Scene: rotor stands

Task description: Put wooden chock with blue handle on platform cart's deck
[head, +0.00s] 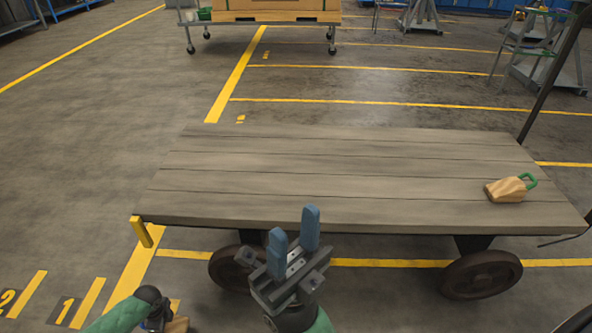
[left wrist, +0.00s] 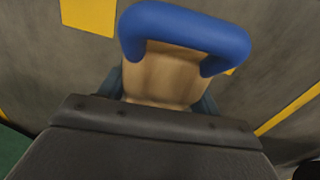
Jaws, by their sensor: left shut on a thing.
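The wooden chock with the blue handle (left wrist: 165,75) fills the middle of the left wrist view, blue loop toward the top. My left gripper (left wrist: 160,92) is shut on its wooden body. In the head view the left gripper (head: 158,312) is low at the left, short of the cart, with a bit of the chock's wood (head: 178,325) showing at the bottom edge. The platform cart's deck (head: 330,175) is grey planks, mostly bare. My right gripper (head: 294,236) has its blue fingers apart, empty, in front of the deck's near edge.
A wooden chock with a green handle (head: 505,190) lies at the deck's right end. A loaded trolley (head: 262,17) is far behind. Floor left of the cart is open.

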